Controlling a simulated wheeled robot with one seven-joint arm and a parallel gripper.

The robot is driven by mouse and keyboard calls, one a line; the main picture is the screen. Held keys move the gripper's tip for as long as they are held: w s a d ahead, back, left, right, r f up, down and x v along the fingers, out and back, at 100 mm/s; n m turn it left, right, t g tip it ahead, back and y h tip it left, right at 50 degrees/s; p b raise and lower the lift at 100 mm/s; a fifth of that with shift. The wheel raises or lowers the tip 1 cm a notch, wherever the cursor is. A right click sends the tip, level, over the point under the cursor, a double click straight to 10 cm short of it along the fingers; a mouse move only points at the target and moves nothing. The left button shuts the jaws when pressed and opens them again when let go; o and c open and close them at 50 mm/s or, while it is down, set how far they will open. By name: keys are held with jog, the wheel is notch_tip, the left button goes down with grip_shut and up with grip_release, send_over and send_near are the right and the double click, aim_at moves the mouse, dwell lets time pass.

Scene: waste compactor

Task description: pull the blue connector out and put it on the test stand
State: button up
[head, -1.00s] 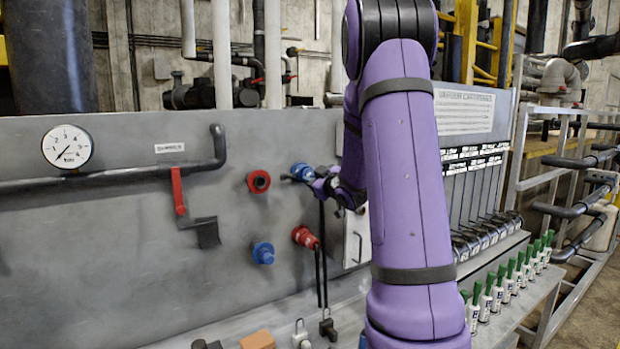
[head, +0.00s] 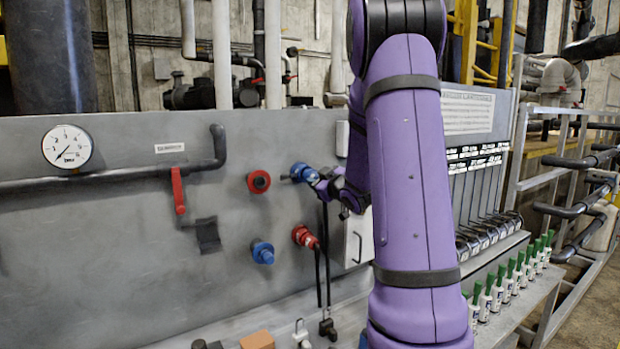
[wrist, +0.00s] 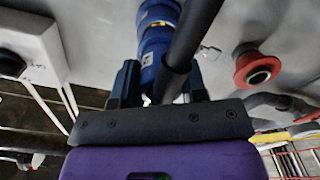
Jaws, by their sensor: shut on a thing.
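The blue connector (head: 303,172) is at the grey panel, upper middle of the head view. A black cable hangs down from it. In the wrist view the blue connector (wrist: 157,45) lies between the two dark fingers, with the cable crossing in front. My gripper (wrist: 160,88) is shut on its near end; in the head view my gripper (head: 322,184) is partly hidden by my purple arm. I cannot tell whether the connector is still seated in its socket. I cannot pick out the test stand for sure.
A red socket (head: 259,182) is left of the connector. A red plug (head: 305,237) with a cable and a blue socket (head: 263,252) are below. A white box (head: 357,235) is close on the right. Green-topped bottles (head: 513,279) line a shelf at right.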

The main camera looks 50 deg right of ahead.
jog(key=shift+v, duration=1.95)
